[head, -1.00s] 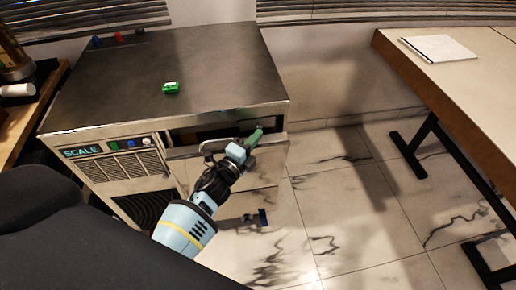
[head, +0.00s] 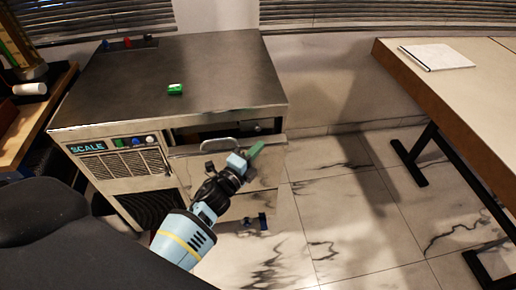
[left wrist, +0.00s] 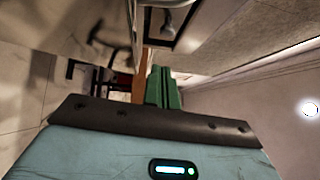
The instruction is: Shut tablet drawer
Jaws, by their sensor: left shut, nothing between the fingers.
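The tablet drawer (head: 188,151) is in the upper right of the metal cabinet's front in the head view. It stands partly open, with a dark gap between its front and the cabinet top. A bar handle (head: 218,141) is on its front. My left gripper (head: 256,150) is shut and empty, its green fingertips near the right part of the drawer front; I cannot tell whether they touch it. The left wrist view shows the closed green fingers (left wrist: 163,88) below a dark opening with a silvery piece in it. My right gripper is not in view.
Open tiled floor (head: 345,210) lies between. A wooden shelf (head: 30,125) is at the left.

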